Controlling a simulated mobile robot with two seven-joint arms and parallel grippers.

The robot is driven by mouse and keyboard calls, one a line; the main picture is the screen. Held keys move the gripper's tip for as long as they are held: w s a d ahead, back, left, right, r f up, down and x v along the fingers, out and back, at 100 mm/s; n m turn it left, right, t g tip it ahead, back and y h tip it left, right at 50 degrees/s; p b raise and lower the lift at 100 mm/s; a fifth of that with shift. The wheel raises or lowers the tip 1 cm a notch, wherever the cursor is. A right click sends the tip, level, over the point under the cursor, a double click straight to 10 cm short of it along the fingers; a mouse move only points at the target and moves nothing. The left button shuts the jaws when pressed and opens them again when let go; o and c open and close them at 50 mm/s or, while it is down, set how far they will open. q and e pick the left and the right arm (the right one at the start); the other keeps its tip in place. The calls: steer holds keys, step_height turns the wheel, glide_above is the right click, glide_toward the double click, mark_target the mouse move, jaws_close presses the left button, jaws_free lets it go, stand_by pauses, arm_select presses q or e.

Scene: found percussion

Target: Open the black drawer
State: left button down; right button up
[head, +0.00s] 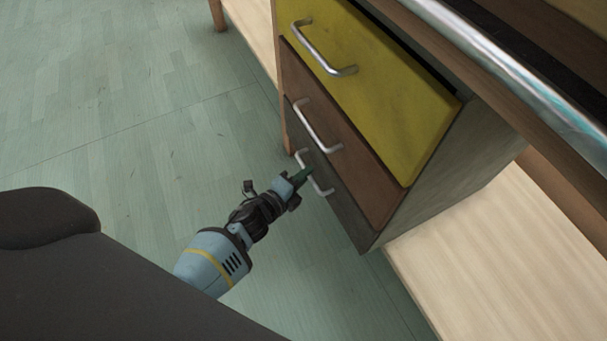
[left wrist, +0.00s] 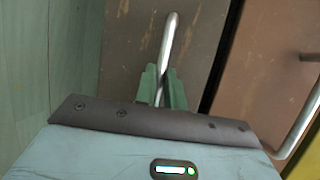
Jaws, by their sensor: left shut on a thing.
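The black drawer (head: 343,204) is the lowest of three drawers in the cabinet, below a brown one and a yellow one. Its front looks dark grey-brown and shows no clear gap around it. It has a silver bar handle (head: 318,182). My left gripper (head: 304,174) is at this handle, with its green fingers shut on the bar near its middle. In the left wrist view the handle (left wrist: 170,45) runs up from between the fingers, against the black drawer's front (left wrist: 130,45). The fingers hide part of the bar. My right gripper does not show.
The brown drawer (head: 350,160) and the yellow drawer (head: 385,85) above have silver handles too. The yellow drawer stands out a little, with a dark gap behind its top edge. A pale wooden board (head: 500,260) lies right of the cabinet. The green floor (head: 110,110) at left is clear.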

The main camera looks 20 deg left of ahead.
arm_select(q)
steer(key=s+a+p, duration=0.3)
steer(key=s+a, duration=1.1)
steer(key=s, duration=0.4)
steer(key=shift+s+a, duration=0.35)
steer(key=c, duration=1.5)
jaws_free()
steer(key=shift+s, duration=0.1)
